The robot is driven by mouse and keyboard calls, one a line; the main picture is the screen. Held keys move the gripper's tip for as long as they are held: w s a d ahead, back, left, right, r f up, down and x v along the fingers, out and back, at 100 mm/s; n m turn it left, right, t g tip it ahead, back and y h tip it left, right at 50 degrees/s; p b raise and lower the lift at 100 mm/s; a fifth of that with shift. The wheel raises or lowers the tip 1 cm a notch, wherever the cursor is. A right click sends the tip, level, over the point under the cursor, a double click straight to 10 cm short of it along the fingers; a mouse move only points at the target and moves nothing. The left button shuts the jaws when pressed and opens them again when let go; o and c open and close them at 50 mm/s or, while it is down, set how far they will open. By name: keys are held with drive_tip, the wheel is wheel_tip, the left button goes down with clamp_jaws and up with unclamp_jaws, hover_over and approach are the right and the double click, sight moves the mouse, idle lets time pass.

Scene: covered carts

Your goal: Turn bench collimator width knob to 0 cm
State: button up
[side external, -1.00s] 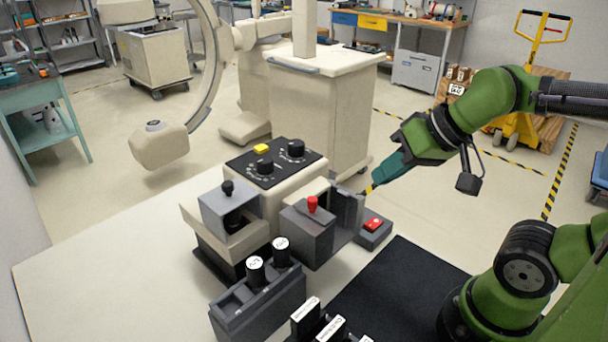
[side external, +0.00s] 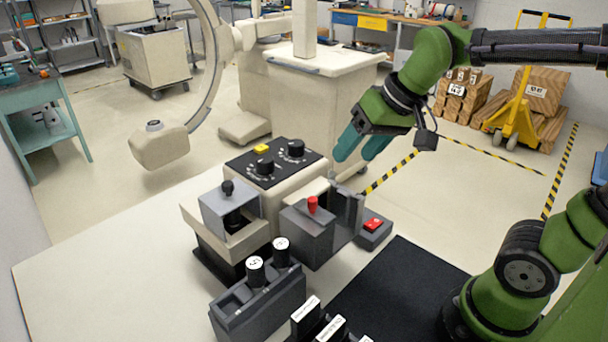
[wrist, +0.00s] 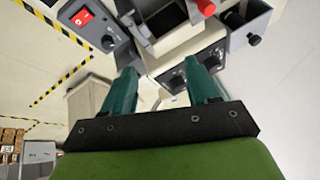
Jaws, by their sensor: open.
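The bench unit has a black dial panel (side external: 285,173) on its sloped top. It carries two black knobs: a near-left knob (side external: 264,165) and a far-right knob (side external: 296,148). Markings ring each, but I cannot read them or tell which is collimator width. My gripper (side external: 350,157) is open and empty, pointing down, above and to the right of the panel, apart from both knobs. In the wrist view my gripper's fingers (wrist: 160,70) are spread. One panel knob (wrist: 174,84) shows between them near the right finger, which partly hides the panel.
A red lever (side external: 312,205) stands up from a grey box right of the panel. A red-switch box (side external: 373,226) sits beyond it. A grey box with a black knob (side external: 228,187) is at left. Two white-capped cylinders (side external: 268,258) stand in front. The black mat (side external: 395,295) is clear.

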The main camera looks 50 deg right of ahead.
drive_tip(key=w+d+r+m+g+h, duration=0.1)
drive_tip(key=w+r+m+g, duration=0.1)
drive_tip(key=w+r, duration=0.35)
drive_tip(key=w+d+r+m+g+h, duration=0.1)
drive_tip(key=w+r+g, duration=0.1)
drive_tip(key=w, duration=0.7)
wheel_tip(320, 180, up, 5)
drive_tip(key=m+g, duration=0.2)
drive_tip(key=m, duration=0.3)
hover_over(296, 143)
wheel_tip(296, 143, down, 17)
drive_tip(key=shift+r, duration=0.15)
drive_tip(key=c, duration=1)
drive_tip(key=shift+c, duration=0.2)
